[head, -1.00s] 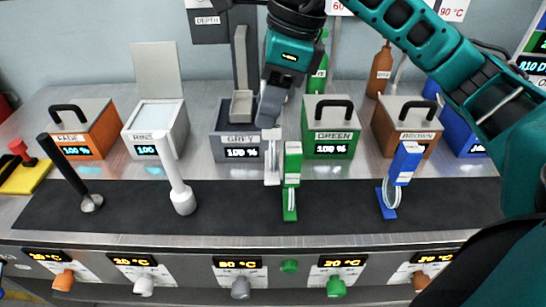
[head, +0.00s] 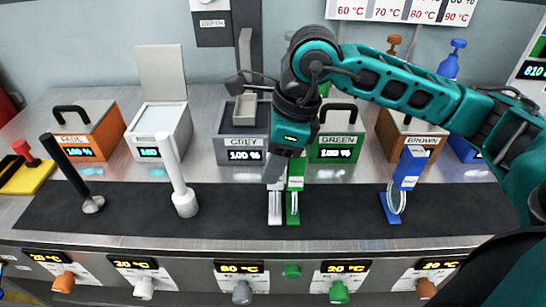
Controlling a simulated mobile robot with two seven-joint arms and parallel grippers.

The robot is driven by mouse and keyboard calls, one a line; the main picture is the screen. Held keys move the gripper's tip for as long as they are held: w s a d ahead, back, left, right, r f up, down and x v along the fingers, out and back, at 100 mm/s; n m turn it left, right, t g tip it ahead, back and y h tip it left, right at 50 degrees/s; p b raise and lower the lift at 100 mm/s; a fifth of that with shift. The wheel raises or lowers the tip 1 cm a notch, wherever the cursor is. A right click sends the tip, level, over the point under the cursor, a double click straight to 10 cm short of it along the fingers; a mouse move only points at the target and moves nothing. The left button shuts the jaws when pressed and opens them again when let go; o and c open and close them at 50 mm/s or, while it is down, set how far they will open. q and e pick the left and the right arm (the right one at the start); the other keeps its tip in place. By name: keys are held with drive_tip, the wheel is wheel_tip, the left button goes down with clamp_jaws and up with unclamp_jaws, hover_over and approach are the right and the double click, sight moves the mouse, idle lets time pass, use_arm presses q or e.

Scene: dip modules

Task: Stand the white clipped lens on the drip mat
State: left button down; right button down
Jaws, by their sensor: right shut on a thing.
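The white clipped lens (head: 275,208) is upright over the dark drip mat (head: 340,207). Its lower end is level with the base of the green clipped lens (head: 294,208), so it appears to touch the mat. The two are very close side by side; I cannot tell whether they touch. My right gripper (head: 273,178) comes down from above and is shut on the top of the white lens, hiding it. The blue clipped lens (head: 405,175) stands on the mat to the right. My left gripper is not in view.
Behind the mat are the grey box (head: 243,143), the green box (head: 338,149), the white rinse box (head: 160,128) and others. A white stick (head: 180,185) and a black-handled stick (head: 72,172) stand on the mat's left. The mat is clear between green and blue.

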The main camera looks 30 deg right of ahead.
drive_tip(key=shift+f, duration=0.1)
drive_tip(key=c, duration=0.6)
unclamp_jaws()
drive_tip(key=shift+r, duration=0.2)
drive_tip(key=v, duration=1.2)
drive_tip(key=shift+p, duration=0.4)
